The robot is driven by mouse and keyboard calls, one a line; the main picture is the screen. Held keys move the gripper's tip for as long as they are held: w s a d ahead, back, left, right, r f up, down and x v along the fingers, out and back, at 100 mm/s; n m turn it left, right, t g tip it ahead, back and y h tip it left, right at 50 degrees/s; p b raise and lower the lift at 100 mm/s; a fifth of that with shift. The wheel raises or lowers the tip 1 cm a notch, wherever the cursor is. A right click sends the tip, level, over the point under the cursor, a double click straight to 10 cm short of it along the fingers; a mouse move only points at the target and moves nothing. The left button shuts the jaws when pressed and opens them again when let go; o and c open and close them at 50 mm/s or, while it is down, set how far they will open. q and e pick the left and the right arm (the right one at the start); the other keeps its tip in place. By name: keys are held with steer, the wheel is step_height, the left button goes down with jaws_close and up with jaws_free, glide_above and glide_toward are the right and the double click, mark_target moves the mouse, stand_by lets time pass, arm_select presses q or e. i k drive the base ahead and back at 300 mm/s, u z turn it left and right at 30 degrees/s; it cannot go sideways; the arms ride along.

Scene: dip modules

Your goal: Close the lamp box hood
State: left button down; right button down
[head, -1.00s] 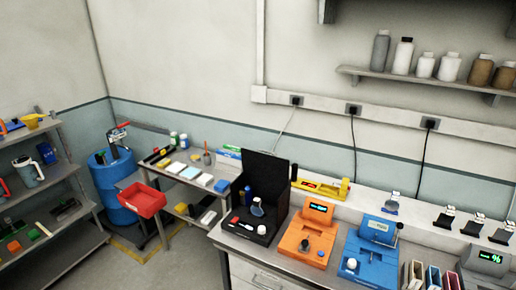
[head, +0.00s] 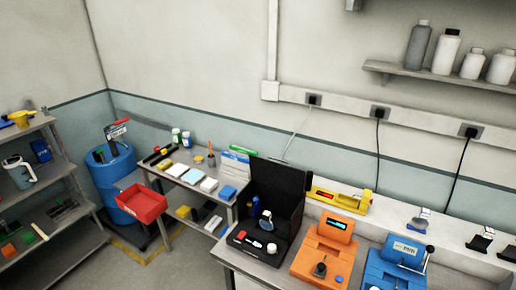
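The lamp box is the black box (head: 262,240) at the left end of the bench in the head view. Its black hood (head: 277,190) stands raised upright at the back, so the inside shows. In it are a round white part, a small red item, a dark blue bottle and a watch-like item (head: 266,220). Neither of my grippers shows in the view.
Right of the box on the bench (head: 228,259) stand an orange device (head: 327,249) and a blue device (head: 396,265). A yellow device (head: 340,196) lies behind them. Left are a side table with a red bin (head: 142,203) and a blue drum (head: 113,175). Grey floor lies left of the bench.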

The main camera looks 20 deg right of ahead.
mark_target(288, 179)
steer(key=z, duration=0.2)
steer(key=i, duration=0.55)
steer(key=z, duration=0.5)
